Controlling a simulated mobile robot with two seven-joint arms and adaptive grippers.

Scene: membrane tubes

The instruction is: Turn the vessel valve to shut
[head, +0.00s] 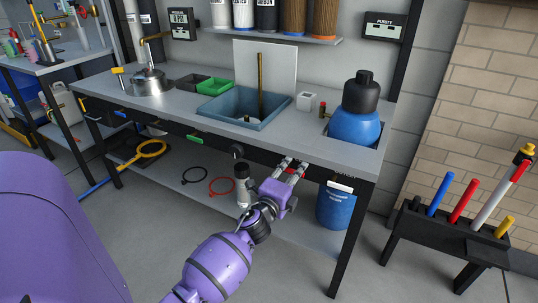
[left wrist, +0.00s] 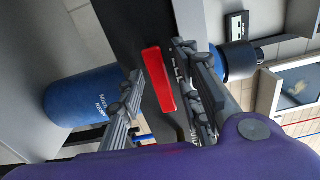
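A red lever handle (head: 297,171) sits on the dark front rail of the bench; in the left wrist view the red handle (left wrist: 158,80) lies between my left fingers. My left gripper (head: 288,165) is open, with one finger on each side of the handle; firm contact cannot be told. The left wrist view shows the same gripper (left wrist: 156,66). A blue vessel with a black top (head: 355,127) is set in the bench at the right, with a small red-and-yellow fitting (head: 323,107) at its left. My right gripper is not in view.
A blue container (head: 335,209) stands on the shelf below the bench (head: 190,198). A green handle (head: 195,139) is farther left on the rail. A blue-grey basin (head: 222,112) is sunk in the bench top. A black rack (head: 448,232) with coloured rods stands at right.

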